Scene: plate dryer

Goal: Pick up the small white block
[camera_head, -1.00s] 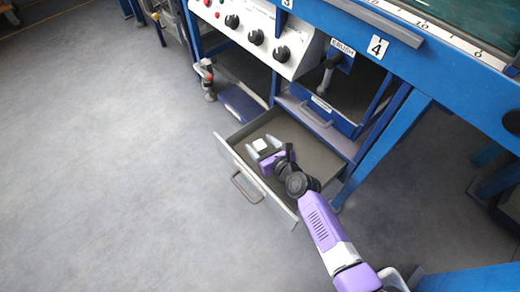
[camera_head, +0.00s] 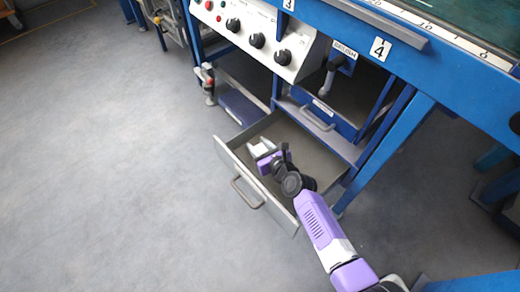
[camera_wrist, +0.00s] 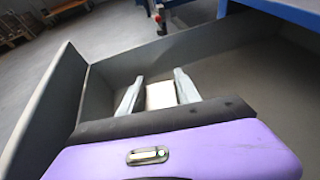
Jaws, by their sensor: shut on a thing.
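The small white block (camera_wrist: 161,95) sits between the two fingers of my gripper (camera_wrist: 158,92) in the wrist view. The fingers are shut on it. In the head view the block (camera_head: 261,146) shows as a small white patch between the fingertips of my gripper (camera_head: 259,147), inside the open grey drawer (camera_head: 315,155). The fingers and my purple wrist hide part of the block. I cannot tell whether the block touches the drawer floor.
The drawer's front panel with its handle (camera_head: 246,194) stands to the left of my gripper. Its side walls surround the gripper. A blue workbench (camera_head: 425,75) with a white knob panel (camera_head: 255,35) is above and behind. The grey floor (camera_head: 100,150) at the left is clear.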

